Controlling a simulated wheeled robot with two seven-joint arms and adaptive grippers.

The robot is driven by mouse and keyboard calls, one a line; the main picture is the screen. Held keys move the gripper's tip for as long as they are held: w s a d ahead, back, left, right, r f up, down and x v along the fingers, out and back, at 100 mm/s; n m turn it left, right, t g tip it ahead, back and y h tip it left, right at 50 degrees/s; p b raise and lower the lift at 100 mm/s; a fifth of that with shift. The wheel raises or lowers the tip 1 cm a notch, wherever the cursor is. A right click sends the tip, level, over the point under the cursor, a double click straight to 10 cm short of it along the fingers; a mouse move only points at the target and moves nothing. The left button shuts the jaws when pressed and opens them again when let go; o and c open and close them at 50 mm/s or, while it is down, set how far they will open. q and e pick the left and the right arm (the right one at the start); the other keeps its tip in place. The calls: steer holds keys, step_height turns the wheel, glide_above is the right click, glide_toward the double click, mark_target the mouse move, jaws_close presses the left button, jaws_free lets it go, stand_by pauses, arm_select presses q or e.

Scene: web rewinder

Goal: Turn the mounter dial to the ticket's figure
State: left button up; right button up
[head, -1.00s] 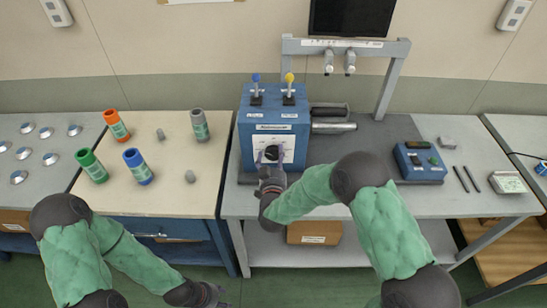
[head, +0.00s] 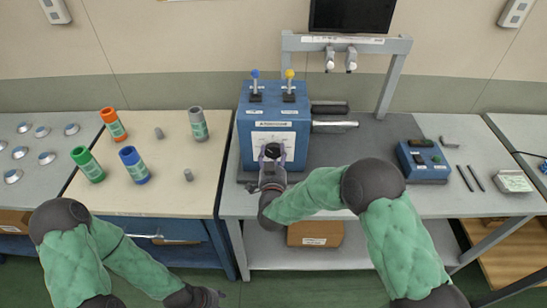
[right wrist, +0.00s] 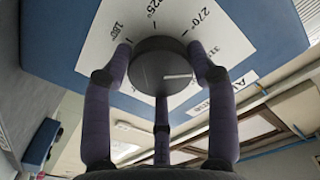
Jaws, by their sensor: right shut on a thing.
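The mounter dial (head: 271,150) is a dark round knob on a white scale plate (head: 290,137) on the front of the blue mounter box (head: 248,160). My right gripper (head: 271,160) is at the front of the box, shut on the dial. In the right wrist view, its purple padded fingers surround the dial (right wrist: 160,62). Degree figures such as 180°, 225° and 270° show on the plate (right wrist: 120,30). A pale line marks the dial's face. My left gripper (head: 208,297) hangs low before the benches, and its fingers are too small to read. I cannot make out a ticket.
Two levers, blue (head: 255,75) and yellow (head: 290,75), stand on the box. Rollers (head: 335,125) stick out at its right. A blue control box (head: 423,160) stands farther right.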

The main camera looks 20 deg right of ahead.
steer(key=shift+s+a+f, duration=0.1)
steer(key=shift+f, duration=0.3)
steer(key=o, duration=1.1)
steer(key=shift+o, duration=0.2)
steer(key=shift+r, duration=0.1)
steer(key=shift+r, duration=0.1)
steer(key=v, duration=1.2)
